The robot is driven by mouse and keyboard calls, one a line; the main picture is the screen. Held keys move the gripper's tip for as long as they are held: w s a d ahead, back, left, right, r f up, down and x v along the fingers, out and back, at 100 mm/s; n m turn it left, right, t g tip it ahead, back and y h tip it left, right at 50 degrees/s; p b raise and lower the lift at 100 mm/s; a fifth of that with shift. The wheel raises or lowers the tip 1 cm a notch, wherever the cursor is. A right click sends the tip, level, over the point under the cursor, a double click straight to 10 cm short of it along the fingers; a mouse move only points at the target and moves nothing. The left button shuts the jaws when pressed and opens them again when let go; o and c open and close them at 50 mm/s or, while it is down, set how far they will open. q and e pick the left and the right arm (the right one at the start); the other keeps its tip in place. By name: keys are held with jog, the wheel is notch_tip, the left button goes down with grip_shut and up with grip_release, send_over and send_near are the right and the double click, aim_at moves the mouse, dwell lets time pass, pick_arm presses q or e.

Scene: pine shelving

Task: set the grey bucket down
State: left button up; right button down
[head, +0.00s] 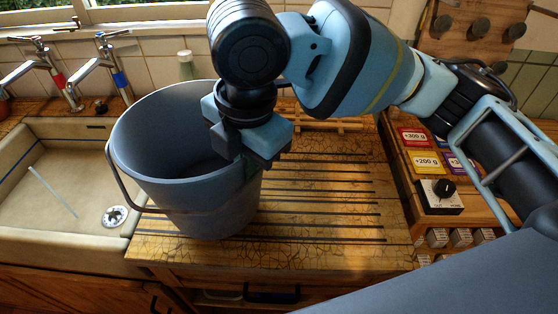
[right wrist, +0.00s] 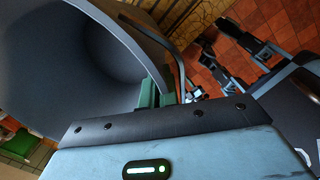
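The grey bucket (head: 190,195) is upright over the left part of the wooden draining board (head: 320,215), beside the sink. I cannot tell whether its base touches the board. Its thin handle hangs down on the left side. My right gripper (head: 246,160) is at the bucket's right rim, coming from above. In the right wrist view, its green fingers (right wrist: 157,92) are closed across the rim of the bucket (right wrist: 75,60), whose inside looks empty. My left gripper is not in view.
The sink (head: 60,205) with two taps lies to the left. A wooden rack with weight labels (head: 425,162) and a black knob stands to the right. A pale bottle (head: 186,65) stands behind the bucket. The grooved board right of the bucket is clear.

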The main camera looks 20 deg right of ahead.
jog(key=d, duration=0.1)
jog(key=w+d, duration=0.1)
jog(key=d, duration=0.1)
jog(key=w+d, duration=0.1)
jog(key=shift+w+d+f, duration=0.1)
jog(key=shift+d+f, duration=0.1)
jog(key=shift+d, duration=0.15)
jog(key=f, duration=0.2)
jog(key=d+f, duration=0.1)
jog(key=shift+w+f, duration=0.25)
jog(key=shift+f, duration=0.05)
jog(key=c, duration=2.1)
grip_release()
jog(key=shift+f, duration=0.15)
jog(key=o, duration=0.4)
